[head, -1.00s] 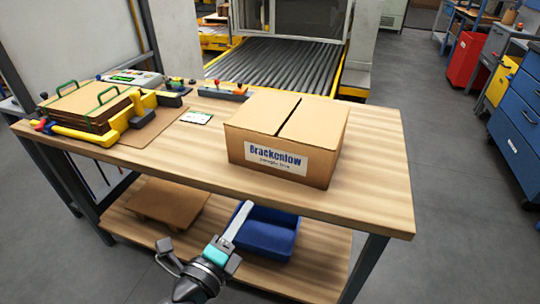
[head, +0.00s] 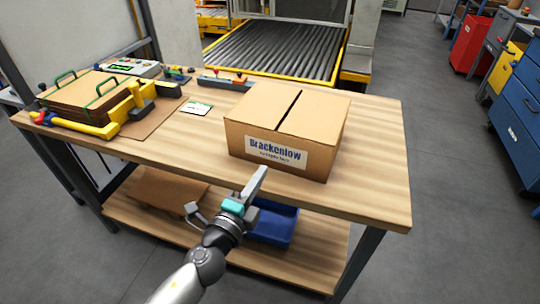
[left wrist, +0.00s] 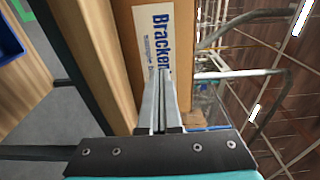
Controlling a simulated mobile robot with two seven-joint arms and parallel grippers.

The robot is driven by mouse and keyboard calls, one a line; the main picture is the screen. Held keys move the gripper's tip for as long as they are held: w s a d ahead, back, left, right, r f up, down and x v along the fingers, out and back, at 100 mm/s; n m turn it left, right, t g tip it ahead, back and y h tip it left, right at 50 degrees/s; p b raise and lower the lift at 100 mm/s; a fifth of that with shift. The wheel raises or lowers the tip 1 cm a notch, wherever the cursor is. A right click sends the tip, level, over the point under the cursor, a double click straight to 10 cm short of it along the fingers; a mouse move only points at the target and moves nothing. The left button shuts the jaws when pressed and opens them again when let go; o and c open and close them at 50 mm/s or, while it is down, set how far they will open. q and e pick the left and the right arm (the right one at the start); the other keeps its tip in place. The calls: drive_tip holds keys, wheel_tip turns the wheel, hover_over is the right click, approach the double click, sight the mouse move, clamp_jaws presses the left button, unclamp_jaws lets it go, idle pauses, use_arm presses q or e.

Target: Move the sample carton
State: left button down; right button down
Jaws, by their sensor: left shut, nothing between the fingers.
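The sample carton (head: 288,133) is a closed brown cardboard box with a white "Brackenlow" label. It sits on the wooden bench top (head: 378,170), right of the middle in the head view. My left gripper (head: 259,172) is shut and empty, in front of the carton's labelled face and near the bench's front edge. In the left wrist view the shut fingers (left wrist: 160,105) point at the carton's face (left wrist: 122,60) and overlap the label. I cannot tell whether they touch it. My right gripper is not in view.
A yellow clamp fixture (head: 103,129) with brown boards stands at the bench's left. A blue bin (head: 273,225) is on the lower shelf. A roller conveyor (head: 280,50) lies beyond the bench.

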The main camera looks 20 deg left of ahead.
sight(276, 151)
use_arm(q)
drive_tip(key=w, duration=0.4)
drive_tip(key=shift+w+d, duration=0.3)
drive_tip(key=shift+w, duration=0.7)
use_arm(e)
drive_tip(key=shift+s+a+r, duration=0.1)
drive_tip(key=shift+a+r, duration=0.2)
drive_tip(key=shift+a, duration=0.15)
use_arm(q)
drive_tip(key=shift+d, duration=0.1)
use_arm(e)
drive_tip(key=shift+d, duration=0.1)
